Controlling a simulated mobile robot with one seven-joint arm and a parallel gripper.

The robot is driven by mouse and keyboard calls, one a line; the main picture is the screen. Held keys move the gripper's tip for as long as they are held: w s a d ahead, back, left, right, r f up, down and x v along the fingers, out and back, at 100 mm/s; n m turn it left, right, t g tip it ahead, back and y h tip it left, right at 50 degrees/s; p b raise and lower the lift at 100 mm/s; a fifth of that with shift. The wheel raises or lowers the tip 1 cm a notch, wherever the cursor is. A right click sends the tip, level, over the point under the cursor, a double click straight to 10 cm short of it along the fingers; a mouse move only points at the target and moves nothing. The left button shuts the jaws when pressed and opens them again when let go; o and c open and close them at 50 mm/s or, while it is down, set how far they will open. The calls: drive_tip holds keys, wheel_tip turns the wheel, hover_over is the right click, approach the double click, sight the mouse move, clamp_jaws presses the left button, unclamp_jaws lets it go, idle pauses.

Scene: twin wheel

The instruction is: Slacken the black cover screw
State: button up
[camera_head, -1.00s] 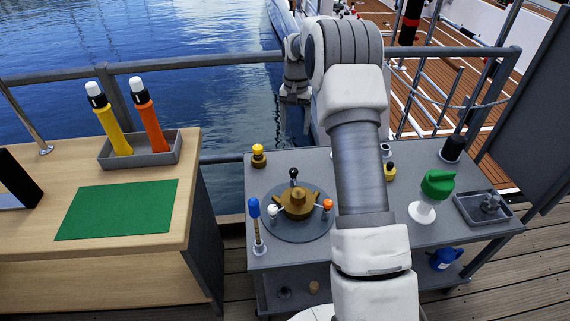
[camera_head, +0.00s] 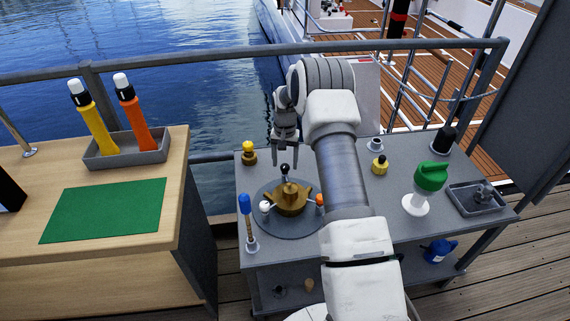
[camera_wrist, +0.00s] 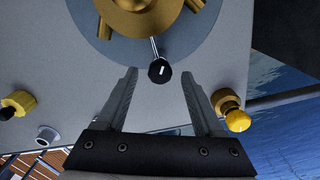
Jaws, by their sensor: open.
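The black cover screw (camera_head: 284,168) is a black knob on a thin metal stem at the far edge of the brass cover (camera_head: 290,199), which sits on a round grey plate (camera_head: 287,229). In the wrist view the black knob (camera_wrist: 160,70) carries a short white mark and lies just ahead of the space between my fingertips. My gripper (camera_head: 285,150) is open and empty, pointing down above and beyond the knob. In the wrist view its two fingers (camera_wrist: 160,78) stand apart on either side, not visibly touching the knob. A white knob (camera_head: 265,207) and an orange knob (camera_head: 319,200) sit on the cover's other sides.
A yellow-topped brass fitting (camera_head: 249,153) stands close to my gripper; it also shows in the wrist view (camera_wrist: 236,119). Another yellow fitting (camera_head: 379,166), a blue-handled tool (camera_head: 247,222) and a green-topped item (camera_head: 430,178) stand on the grey table. A railing runs behind.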

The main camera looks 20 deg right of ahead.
drive_tip(key=shift+f, duration=0.45)
drive_tip(key=shift+c, duration=0.2)
clamp_jaws()
